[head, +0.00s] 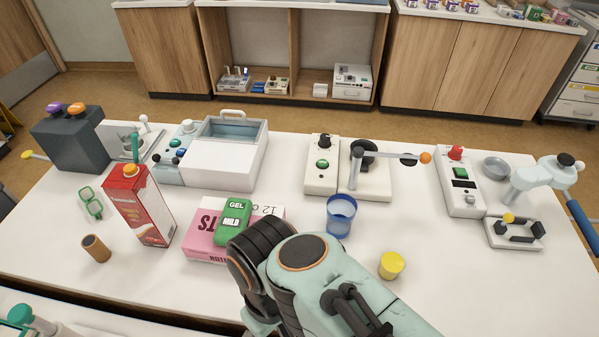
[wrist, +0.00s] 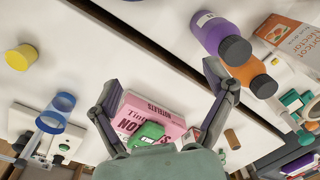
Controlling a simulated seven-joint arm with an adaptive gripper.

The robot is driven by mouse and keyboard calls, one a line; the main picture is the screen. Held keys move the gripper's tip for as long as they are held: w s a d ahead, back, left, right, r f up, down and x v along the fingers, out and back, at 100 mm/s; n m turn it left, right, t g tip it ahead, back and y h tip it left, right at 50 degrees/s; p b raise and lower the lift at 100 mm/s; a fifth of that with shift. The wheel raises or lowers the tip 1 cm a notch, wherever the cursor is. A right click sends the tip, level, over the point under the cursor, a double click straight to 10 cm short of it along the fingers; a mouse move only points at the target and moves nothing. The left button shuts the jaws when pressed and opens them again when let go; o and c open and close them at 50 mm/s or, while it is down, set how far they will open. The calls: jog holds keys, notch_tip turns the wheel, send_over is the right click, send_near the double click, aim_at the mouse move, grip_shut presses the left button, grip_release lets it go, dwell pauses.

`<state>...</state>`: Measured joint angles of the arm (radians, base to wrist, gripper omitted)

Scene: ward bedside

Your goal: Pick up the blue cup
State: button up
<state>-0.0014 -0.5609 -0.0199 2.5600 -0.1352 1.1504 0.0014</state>
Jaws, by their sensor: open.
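The blue cup (head: 340,217) is see-through and stands upright on the white table, right of the pink box and behind my arm. In the wrist view the blue cup (wrist: 56,112) is at the left, outside my fingers. My gripper (wrist: 162,75) is open, with its two fingers spread wide and nothing held between them. The pink box (wrist: 150,117) with a green gel pack on it shows between and beyond the fingers. In the head view my arm hides the fingers.
A yellow cup (head: 391,265) stands right of my arm, near the blue cup. A red carton (head: 145,205) and a brown cylinder (head: 96,248) are at the left. Lab devices (head: 322,165) line the back. Purple (wrist: 218,35) and orange (wrist: 250,72) bottles show in the wrist view.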

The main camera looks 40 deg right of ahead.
dwell(0.4)
jog(key=o, duration=0.3)
